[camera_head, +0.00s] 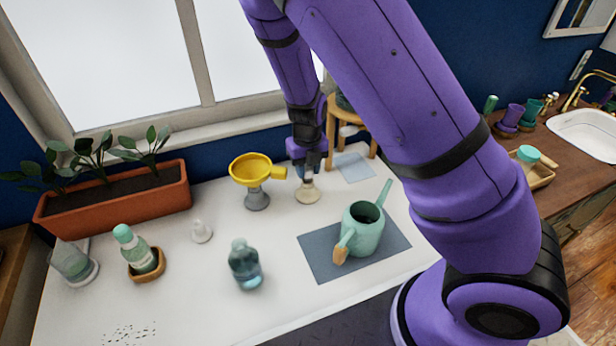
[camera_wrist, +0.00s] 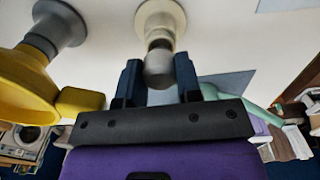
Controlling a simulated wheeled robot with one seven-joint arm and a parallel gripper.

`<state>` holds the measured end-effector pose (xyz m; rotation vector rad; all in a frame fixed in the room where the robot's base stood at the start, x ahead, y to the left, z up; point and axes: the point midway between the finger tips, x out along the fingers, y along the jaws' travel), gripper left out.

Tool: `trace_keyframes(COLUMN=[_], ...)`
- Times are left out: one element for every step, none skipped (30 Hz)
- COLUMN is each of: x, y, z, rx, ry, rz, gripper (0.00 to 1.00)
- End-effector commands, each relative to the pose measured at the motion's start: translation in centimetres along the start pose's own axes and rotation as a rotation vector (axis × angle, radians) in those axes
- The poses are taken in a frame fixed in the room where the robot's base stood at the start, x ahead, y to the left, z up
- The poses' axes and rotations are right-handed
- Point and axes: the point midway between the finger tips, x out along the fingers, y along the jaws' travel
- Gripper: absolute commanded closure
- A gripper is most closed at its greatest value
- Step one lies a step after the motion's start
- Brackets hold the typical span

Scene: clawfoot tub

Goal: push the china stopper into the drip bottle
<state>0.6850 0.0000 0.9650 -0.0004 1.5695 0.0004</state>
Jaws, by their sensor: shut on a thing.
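My gripper (camera_head: 308,172) points down at the back of the white counter. In the wrist view its two dark fingers (camera_wrist: 160,78) are shut on the pale grey rounded knob of what looks like the china stopper (camera_wrist: 158,64). The stopper is upright in or on a cream flared base (camera_wrist: 160,20), which also shows in the head view (camera_head: 307,193) resting on the counter. Whether stopper and base are separate is unclear. The likely drip bottle (camera_head: 245,268), blue-green glass, stands upright at the front middle of the counter, apart from the gripper.
A yellow funnel (camera_head: 251,169) on a grey stand is close left of the gripper. A mint watering can (camera_head: 363,236) stands on a grey mat (camera_head: 318,262). A small white cone-shaped piece (camera_head: 201,232), a mint-capped bottle (camera_head: 137,252) and a planter (camera_head: 120,206) are left. A wooden stool (camera_head: 351,116) is behind.

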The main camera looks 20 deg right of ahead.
Motion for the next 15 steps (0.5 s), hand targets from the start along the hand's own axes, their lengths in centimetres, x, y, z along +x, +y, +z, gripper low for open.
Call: trace_keyframes(x=[-0.2,-0.4,-0.5,-0.7,-0.8,-1.0,-1.1,-1.2,-1.4,-1.5,-1.7,-1.8,-1.9,-2.1,-2.2], y=[0.0,0.0,0.0,0.0,0.0,0.0,0.0,0.0,0.0,0.0,0.0,0.0,0.0,0.0,0.0], z=[0.0,0.0,0.0,0.0,0.0,0.0,0.0,0.0,0.0,0.0,0.0,0.0,0.0,0.0,0.0], rx=[-0.001,-0.002,-0.001,-0.001,-0.001,-0.001,0.0,-0.001,-0.001,-0.001,-0.001,-0.001,-0.001,-0.001,-0.001], ry=[0.0,0.0,0.0,0.0,0.0,0.0,0.0,0.0,0.0,0.0,0.0,0.0,-0.001,-0.001,-0.001], rz=[0.0,0.0,0.0,0.0,0.001,0.001,0.001,0.001,0.001,0.001,0.0,0.0,0.0,0.0,0.0], gripper=[1.0,1.0,1.0,1.0,1.0,1.0,1.0,1.0,1.0,1.0,1.0,1.0,1.0,1.0,1.0])
